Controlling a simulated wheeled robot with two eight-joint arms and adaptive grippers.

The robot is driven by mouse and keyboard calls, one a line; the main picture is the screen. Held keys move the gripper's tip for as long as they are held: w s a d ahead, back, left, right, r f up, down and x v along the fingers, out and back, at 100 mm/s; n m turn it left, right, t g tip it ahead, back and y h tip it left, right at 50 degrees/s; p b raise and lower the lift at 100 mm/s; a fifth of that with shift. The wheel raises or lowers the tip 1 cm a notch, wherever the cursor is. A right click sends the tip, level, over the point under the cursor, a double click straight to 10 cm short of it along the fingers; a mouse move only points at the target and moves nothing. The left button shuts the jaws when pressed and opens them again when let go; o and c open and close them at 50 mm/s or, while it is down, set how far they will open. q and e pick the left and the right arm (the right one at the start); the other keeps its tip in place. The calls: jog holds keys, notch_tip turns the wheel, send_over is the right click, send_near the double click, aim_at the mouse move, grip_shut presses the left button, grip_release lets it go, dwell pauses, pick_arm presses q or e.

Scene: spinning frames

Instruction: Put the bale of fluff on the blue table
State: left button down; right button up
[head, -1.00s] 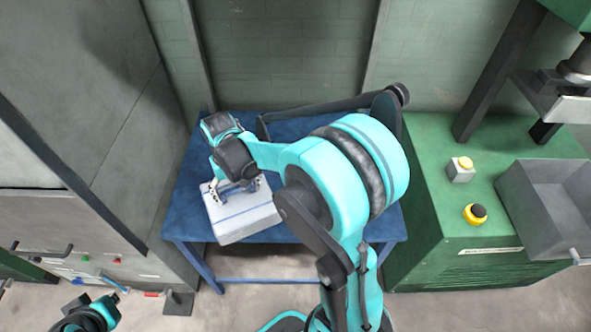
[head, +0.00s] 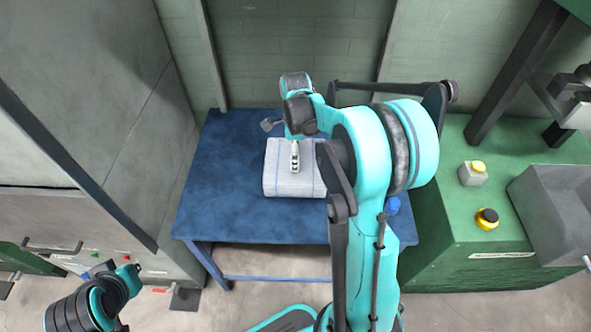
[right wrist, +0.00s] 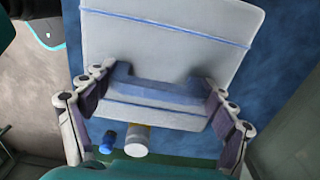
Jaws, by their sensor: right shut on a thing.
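The bale of fluff (head: 278,181), a pale grey-white block with blue straps, is over the middle of the blue table (head: 225,190). I cannot tell whether its underside touches the tabletop. My right gripper (head: 295,160) is shut on the bale from above. Part of the bale's right side is close to my right arm in the head view.
A green machine bench (head: 460,215) with yellow buttons and a grey bin (head: 565,205) stands right of the table. A grey cabinet (head: 110,110) stands left. The table's left part is clear.

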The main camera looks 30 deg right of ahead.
notch_tip(320, 180, down, 7)
jog(key=shift+r+b, duration=0.1)
jog(key=shift+b, duration=0.8)
jog(key=o, duration=1.8)
jog(key=shift+c, duration=0.2)
